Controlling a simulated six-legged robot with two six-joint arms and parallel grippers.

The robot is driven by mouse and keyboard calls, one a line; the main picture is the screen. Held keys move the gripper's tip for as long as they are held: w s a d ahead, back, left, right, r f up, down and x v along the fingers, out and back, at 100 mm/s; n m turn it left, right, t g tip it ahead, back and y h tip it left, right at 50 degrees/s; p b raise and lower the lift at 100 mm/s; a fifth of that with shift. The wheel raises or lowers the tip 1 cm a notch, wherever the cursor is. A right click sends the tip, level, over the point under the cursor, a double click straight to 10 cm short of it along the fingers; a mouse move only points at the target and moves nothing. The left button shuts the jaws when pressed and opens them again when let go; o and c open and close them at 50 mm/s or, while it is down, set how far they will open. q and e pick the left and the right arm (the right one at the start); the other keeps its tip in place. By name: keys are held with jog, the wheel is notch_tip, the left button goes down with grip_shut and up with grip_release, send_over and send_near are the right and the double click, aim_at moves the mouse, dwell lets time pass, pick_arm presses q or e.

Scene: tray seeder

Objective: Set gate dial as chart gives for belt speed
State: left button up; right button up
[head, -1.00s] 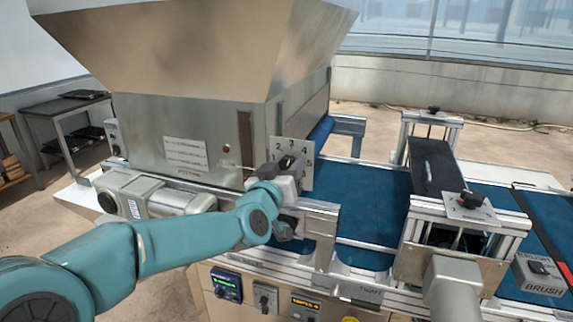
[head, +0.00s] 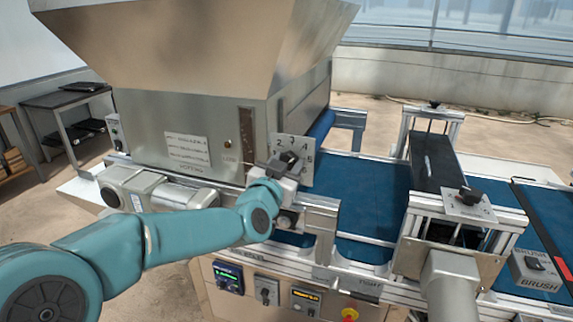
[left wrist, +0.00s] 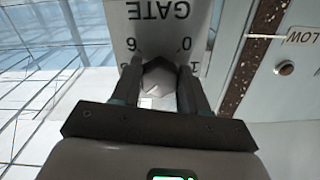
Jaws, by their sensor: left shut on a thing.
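The gate dial's light plate (head: 305,148) stands on the side of the hopper housing, with printed numbers around its knob. My left gripper (head: 285,168) is at the dial and shut on its knob, hiding part of the plate. In the left wrist view the grey knob (left wrist: 159,76) sits between both fingers. The plate (left wrist: 128,22) shows upside down there, with GATE, 6 and 0 readable. I cannot tell the knob's exact setting. A white printed label (head: 187,150) is on the housing; its lines are too small to read. My right gripper is not in view.
The blue belt (head: 372,195) runs right under a metal frame. A BRUSH box (head: 538,270) is at the right.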

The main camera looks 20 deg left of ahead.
pick_arm(q)
jog(key=shift+r, duration=0.2)
jog(key=o, duration=1.1)
jog(key=shift+f, duration=0.15)
jog(key=shift+c, duration=0.2)
jog(key=s+b, duration=0.2)
jog(key=s, duration=1.4)
jog(key=shift+s+a, duration=0.15)
jog(key=shift+a, duration=0.15)
